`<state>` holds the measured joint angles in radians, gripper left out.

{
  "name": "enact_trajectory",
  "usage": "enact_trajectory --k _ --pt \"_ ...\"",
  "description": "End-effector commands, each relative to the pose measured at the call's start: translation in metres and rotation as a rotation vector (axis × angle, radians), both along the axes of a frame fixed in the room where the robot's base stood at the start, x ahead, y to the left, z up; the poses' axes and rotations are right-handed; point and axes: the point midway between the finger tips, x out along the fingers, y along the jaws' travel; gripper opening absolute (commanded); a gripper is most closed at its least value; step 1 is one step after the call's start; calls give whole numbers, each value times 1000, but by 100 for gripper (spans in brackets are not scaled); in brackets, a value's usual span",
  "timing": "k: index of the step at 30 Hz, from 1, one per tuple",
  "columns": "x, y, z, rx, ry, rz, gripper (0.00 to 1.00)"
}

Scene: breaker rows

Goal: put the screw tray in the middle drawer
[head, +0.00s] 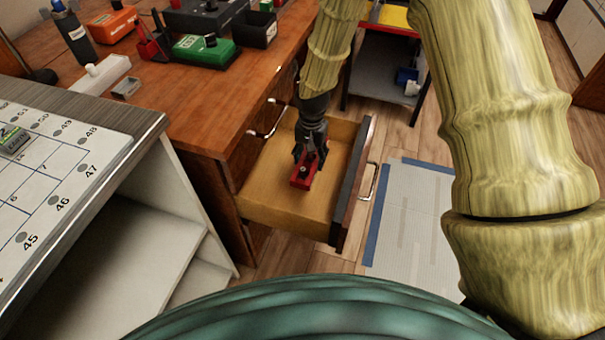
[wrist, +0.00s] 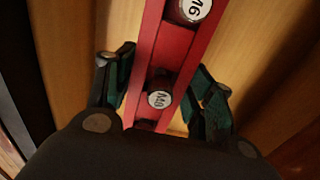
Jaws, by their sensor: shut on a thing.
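The red screw tray (head: 302,181) is held by my gripper (head: 309,158) inside an open wooden drawer (head: 272,200). In the wrist view the tray (wrist: 172,50) is a narrow red bar with round white labels, two of them readable as M6 and M8. The gripper fingers (wrist: 165,88) are shut on its two sides. Pale wood lies below and around it. I cannot tell whether the tray touches the drawer floor. The drawer is pulled out from the wooden desk, and its dark front (head: 352,185) has a metal handle (head: 370,181). The rest of the drawer appears empty.
The desk top (head: 205,105) carries a green case (head: 205,48), a dark bin (head: 258,30) and other tools. A white numbered board (head: 65,165) stands at left. A grey mat (head: 412,215) with blue edges lies on the floor right of the drawer.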

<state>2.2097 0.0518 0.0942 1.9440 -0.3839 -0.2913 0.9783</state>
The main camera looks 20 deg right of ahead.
Motion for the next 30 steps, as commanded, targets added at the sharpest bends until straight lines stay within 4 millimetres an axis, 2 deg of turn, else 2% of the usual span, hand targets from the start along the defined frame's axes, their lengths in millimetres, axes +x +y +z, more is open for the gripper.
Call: enact_trajectory --k 3,6,11,18,30 --pt "-1 0 -23 0 1 2 22" --pt "0 0 -36 0 0 0 22" --pt "0 0 -45 -1 -1 1 22" --pt "0 0 -73 0 0 1 22" --pt "0 0 -79 0 -1 0 22"
